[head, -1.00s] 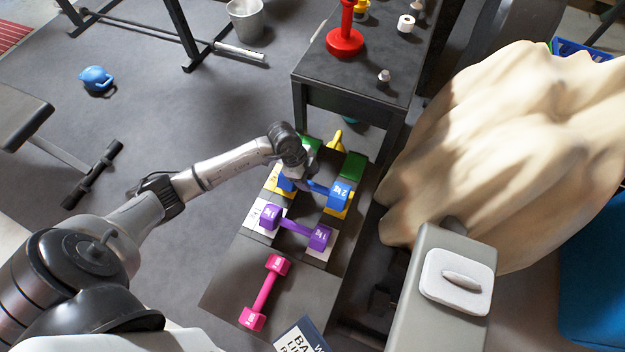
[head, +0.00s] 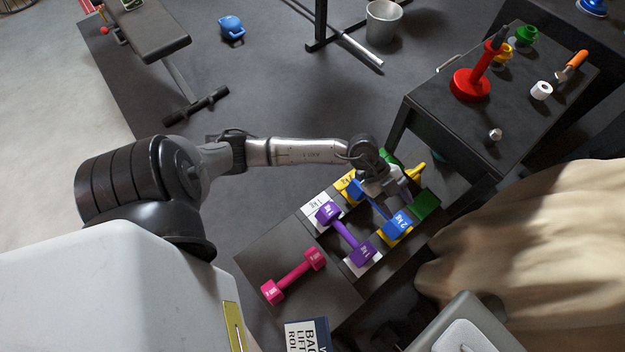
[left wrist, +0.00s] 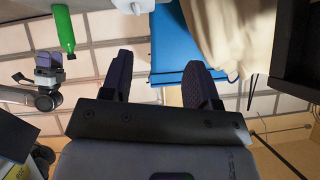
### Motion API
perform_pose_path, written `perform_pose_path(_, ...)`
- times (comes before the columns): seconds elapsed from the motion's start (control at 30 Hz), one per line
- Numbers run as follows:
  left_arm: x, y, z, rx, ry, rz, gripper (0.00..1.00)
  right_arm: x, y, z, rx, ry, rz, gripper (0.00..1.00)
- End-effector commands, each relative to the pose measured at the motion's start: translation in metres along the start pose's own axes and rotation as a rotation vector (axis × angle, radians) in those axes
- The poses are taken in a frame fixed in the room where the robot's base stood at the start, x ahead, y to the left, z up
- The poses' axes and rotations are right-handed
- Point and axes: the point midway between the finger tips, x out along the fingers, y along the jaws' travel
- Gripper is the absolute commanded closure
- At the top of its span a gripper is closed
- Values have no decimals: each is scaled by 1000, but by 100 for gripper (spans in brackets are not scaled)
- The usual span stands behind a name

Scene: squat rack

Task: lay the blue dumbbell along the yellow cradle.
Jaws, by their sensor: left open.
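The blue dumbbell (head: 397,223) lies in the rack, its near right end over a yellow pad of the yellow cradle (head: 409,236). Its far left end is partly hidden by my gripper, beside the other yellow pad. The dumbbell looks aligned along the cradle. My left gripper (head: 402,192) is open, at the far side of the blue handle and apparently above it. In the left wrist view my left gripper (left wrist: 160,85) has its fingers wide apart with nothing between them; no dumbbell shows there.
A purple dumbbell (head: 345,233) lies on the white cradle in front. A pink dumbbell (head: 293,277) lies on the bare near board. Green pads (head: 425,204) are behind. A dark table (head: 455,130) with a red stand (head: 472,86) is at back right. A beige cloth (head: 540,240) is right.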

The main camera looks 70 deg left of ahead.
Motion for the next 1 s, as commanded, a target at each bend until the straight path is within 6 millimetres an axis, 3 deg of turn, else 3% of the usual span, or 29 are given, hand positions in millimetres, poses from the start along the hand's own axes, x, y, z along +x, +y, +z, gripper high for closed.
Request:
perform_pose_path(0.03,7,5,-26,26,140,-71,45,0,0,0,-1,0,0,32)
perform_pose_path(0.1,7,4,-60,50,317,-213,45,0,0,0,-1,0,1,32)
perform_pose_path(0.2,-8,-3,-94,33,498,-454,45,0,0,0,-1,-1,1,32)
perform_pose_path(0.33,-37,-13,-106,-84,588,-791,45,0,0,0,0,-1,0,32)
perform_pose_path(0.47,-63,-13,-84,-285,502,-1078,45,0,-1,0,2,0,-2,32)
perform_pose_path(0.57,-74,2,-53,-473,328,-1216,45,0,-1,0,5,0,-4,32)
perform_pose_path(0.63,-75,22,-29,-610,168,-1251,45,0,-2,0,6,0,-5,32)
perform_pose_path(0.8,-65,93,14,-878,-239,-1124,45,0,-2,0,8,0,-6,32)
perform_pose_path(1.0,-52,176,25,-1020,-554,-796,45,0,-2,0,8,0,-6,32)
